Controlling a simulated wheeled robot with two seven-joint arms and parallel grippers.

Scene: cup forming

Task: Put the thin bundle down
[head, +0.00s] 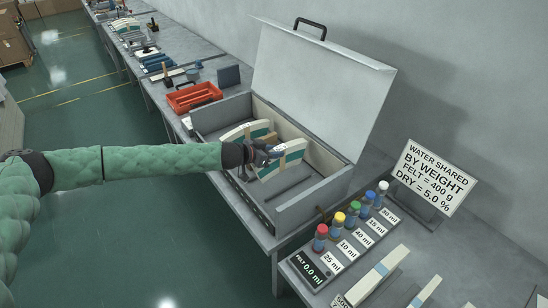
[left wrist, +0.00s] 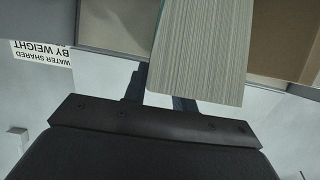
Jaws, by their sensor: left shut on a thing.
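My left gripper (head: 268,155) is inside the open grey box (head: 318,188) and shut on a bundle (head: 291,158) of cream layers with a green band. In the left wrist view, the bundle's layered edge (left wrist: 203,55) stands between the two fingers of the gripper (left wrist: 160,95). A second similar bundle (head: 236,134) is in the box, just left of the gripper. Whether the held bundle touches the box floor I cannot tell. My right gripper is not in view.
The box lid (head: 318,80) stands open at the back. A red tray (head: 193,96) is on the bench to the left. Colored-cap bottles (head: 352,213), a sign (head: 434,178) and pale strips (head: 378,275) are at the right.

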